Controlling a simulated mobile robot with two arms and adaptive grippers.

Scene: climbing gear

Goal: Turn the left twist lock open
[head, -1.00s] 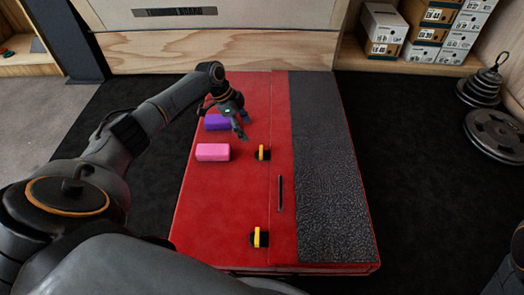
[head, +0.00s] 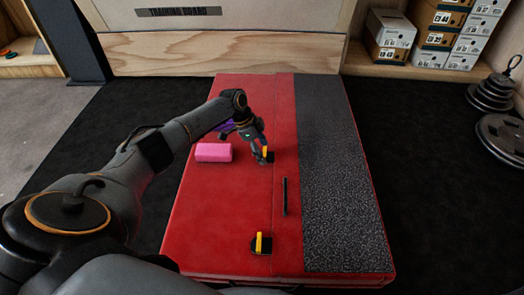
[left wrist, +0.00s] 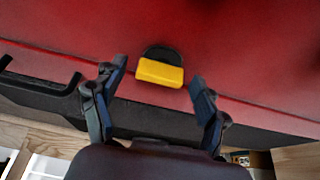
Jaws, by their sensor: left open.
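Two twist locks with yellow knobs on black bases sit along the seam of a red case. My left gripper (head: 264,157) is open at the far twist lock (head: 265,151) and hides part of it. In the left wrist view, that lock's yellow knob (left wrist: 160,73) lies between and slightly beyond the open fingers (left wrist: 158,88), with a gap on each side. The near twist lock (head: 260,243) is uncovered, its knob upright in the picture. The red case (head: 215,215) has a slim black handle (head: 285,196) between the locks. My right gripper is out of view.
A pink block (head: 213,152) lies on the case left of the far lock. A purple block (head: 226,127) is partly hidden behind my left arm. A grey textured strip (head: 340,190) covers the case's right side. Weight plates (head: 500,135) and shoeboxes (head: 435,35) are at the right.

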